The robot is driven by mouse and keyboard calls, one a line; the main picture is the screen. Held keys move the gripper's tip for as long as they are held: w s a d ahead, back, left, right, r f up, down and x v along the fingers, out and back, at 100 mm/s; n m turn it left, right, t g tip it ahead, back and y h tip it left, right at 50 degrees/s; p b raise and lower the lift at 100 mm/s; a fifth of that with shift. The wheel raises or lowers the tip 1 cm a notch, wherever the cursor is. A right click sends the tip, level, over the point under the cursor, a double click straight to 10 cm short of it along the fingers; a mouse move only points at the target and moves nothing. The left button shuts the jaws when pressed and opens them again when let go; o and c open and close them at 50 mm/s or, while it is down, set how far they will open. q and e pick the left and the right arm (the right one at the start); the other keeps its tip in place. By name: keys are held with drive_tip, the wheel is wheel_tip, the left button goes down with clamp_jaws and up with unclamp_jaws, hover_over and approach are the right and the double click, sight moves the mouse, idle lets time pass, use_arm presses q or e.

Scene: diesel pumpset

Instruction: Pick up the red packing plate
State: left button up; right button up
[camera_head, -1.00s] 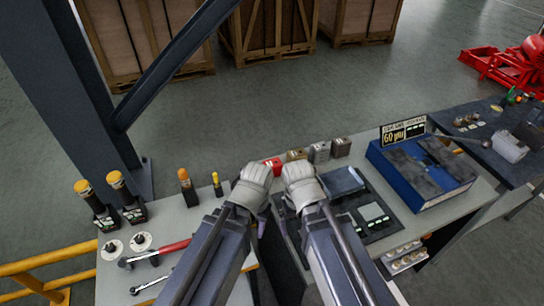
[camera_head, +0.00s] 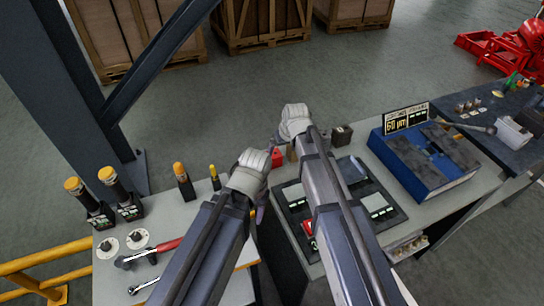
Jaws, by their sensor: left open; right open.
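A red flat piece (camera_head: 308,228), which looks like the packing plate, lies in the black tray (camera_head: 291,190) on the table, partly hidden by my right forearm. A small red block (camera_head: 277,158) stands at the back edge of the table between my two grippers. My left gripper (camera_head: 254,160) is open over the table, left of the red block. My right gripper (camera_head: 295,113) is open, farther back, above and beyond the small blocks. Both are seen from behind as pale glove-like shapes, so their fingertips are hidden. Neither shows anything held.
A blue case (camera_head: 426,192) with a sign (camera_head: 405,118) stands on the right of the table. A dark block (camera_head: 342,135) is at the back edge. Several orange-capped tools (camera_head: 182,172), white discs (camera_head: 107,247) and a red-handled wrench (camera_head: 165,247) are on the left.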

drive_tip(key=w+a+f+b, duration=0.1)
drive_tip(key=f+b, duration=0.1)
drive_tip(key=w+a+f+b, duration=0.1)
drive_tip(key=w+f+b, duration=0.1)
drive_tip(key=b, duration=0.1)
drive_tip(key=w+a+f+b, duration=0.1)
drive_tip(key=w+f+b, duration=0.1)
drive_tip(key=f, duration=0.1)
drive_tip(key=shift+a+f, duration=0.1)
drive_tip(key=shift+a, duration=0.15)
idle(0.5)
drive_tip(key=shift+s, duration=0.1)
drive_tip(key=shift+c, duration=0.6)
clamp_jaws()
